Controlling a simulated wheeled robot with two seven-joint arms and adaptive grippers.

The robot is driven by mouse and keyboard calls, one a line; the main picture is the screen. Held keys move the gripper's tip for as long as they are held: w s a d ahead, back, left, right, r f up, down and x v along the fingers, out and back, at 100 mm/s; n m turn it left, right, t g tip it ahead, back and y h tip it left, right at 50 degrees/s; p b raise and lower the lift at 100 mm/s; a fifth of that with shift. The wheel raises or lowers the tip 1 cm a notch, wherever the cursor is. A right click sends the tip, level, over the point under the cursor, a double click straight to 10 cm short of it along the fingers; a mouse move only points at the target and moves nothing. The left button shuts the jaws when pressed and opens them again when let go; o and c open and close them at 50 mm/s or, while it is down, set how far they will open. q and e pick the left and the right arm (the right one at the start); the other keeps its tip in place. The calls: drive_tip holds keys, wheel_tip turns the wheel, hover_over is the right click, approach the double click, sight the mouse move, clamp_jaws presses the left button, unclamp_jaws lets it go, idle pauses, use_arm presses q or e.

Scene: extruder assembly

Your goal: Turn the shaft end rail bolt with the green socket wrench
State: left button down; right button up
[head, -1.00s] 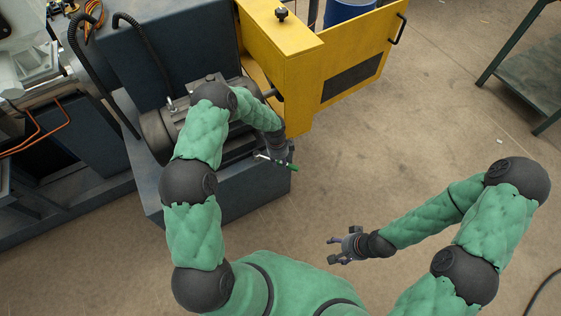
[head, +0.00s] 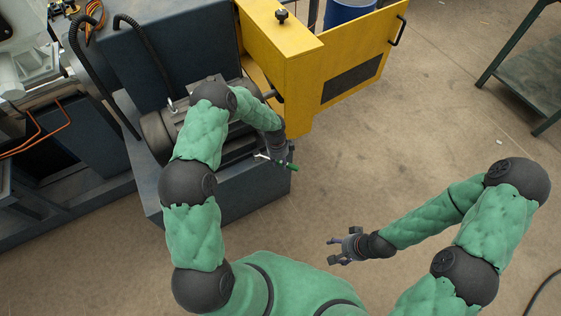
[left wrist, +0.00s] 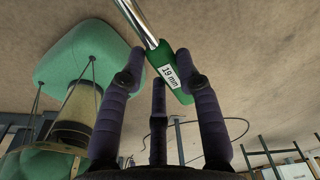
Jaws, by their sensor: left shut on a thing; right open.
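The green socket wrench (head: 293,167) is in my left gripper (head: 284,160), beside the motor at the near right corner of the machine's dark base. In the left wrist view, the fingers of my left gripper (left wrist: 165,85) are shut on the wrench's green handle (left wrist: 180,90), which bears a "19 mm" label. Its bright metal shank (left wrist: 140,22) runs up and out of the top of that view. The rail bolt cannot be made out; my left arm covers part of the motor. My right gripper (head: 338,250) is open and empty above the floor.
A grey motor (head: 158,133) sits on the dark base (head: 225,195). A yellow guard (head: 325,70) with an open panel stands behind my left gripper. A green table (head: 535,75) is at the upper right. The floor between is clear.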

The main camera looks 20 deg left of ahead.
use_arm(q)
drive_tip(key=shift+r+p, duration=0.35)
drive_tip(key=shift+r, duration=0.2)
idle(0.4)
drive_tip(key=shift+r+p, duration=1.7)
drive_tip(key=shift+r, duration=0.8)
